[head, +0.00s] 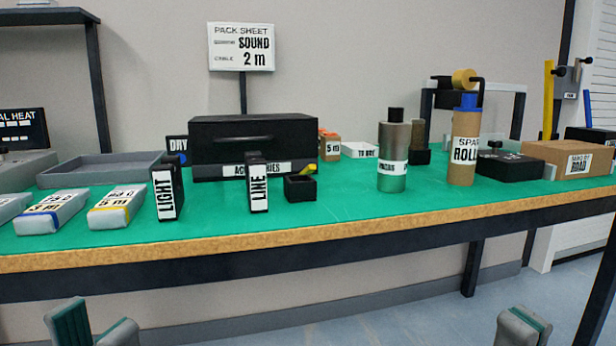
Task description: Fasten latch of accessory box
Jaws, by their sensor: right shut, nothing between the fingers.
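The accessory box (300,157) stands towards the back of the green table, left of the middle. The upper part sits down on the band. I cannot make out a latch or its position. The black LINE block (258,188) hides part of the label. My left gripper (92,328) is low at the bottom left, in front of the table edge, open and empty. My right gripper (523,325) is at the bottom right, shut and empty. Both are far from the box.
A LIGHT block (167,193) and a small black cup (300,188) stand before the box. A grey tray (100,170) lies left. A grey bottle (393,160) and a brown roll (464,150) stand right.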

